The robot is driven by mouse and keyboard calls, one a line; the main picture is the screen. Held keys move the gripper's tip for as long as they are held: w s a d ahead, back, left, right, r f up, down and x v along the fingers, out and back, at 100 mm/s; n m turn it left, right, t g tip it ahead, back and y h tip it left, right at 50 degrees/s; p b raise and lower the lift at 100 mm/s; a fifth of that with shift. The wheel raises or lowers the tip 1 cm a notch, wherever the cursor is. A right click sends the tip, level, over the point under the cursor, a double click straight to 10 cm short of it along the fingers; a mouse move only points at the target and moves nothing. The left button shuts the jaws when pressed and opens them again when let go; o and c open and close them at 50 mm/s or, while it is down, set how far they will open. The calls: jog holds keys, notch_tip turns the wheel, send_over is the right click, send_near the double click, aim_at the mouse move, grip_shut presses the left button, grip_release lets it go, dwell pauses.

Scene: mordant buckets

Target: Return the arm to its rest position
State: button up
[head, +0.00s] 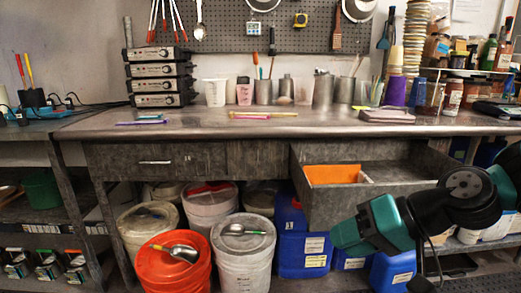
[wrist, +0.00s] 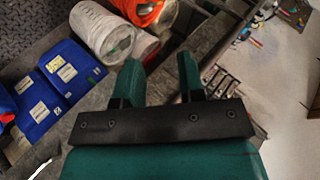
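My arm (head: 465,192) reaches in from the right edge of the head view, with black joints and teal parts. Its teal end hangs low in front of the open drawer (head: 335,212); the fingertips are hard to make out there. In the wrist view my gripper (wrist: 160,76) shows two teal fingers standing apart with a clear gap and nothing held between them. The wrist view is strongly tilted, with the bench front and the buckets beyond the fingers.
The drawer stands pulled out and holds an orange item (head: 333,174). Below are an orange bucket (head: 170,268) and a white bucket (head: 243,262) with scoops on top, and blue containers (head: 303,245). The bench top (head: 190,124) carries instruments and cups at the back.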

jog(key=s+r+n+g+h, duration=0.35)
jog(key=s+n+h, duration=0.2)
jog(key=s, duration=0.85)
notch_tip(320, 180, up, 23)
jog(key=p, duration=2.3)
jog(key=shift+s+p, duration=0.25)
jog(key=shift+p, duration=0.1)
jog(key=shift+g, duration=0.25)
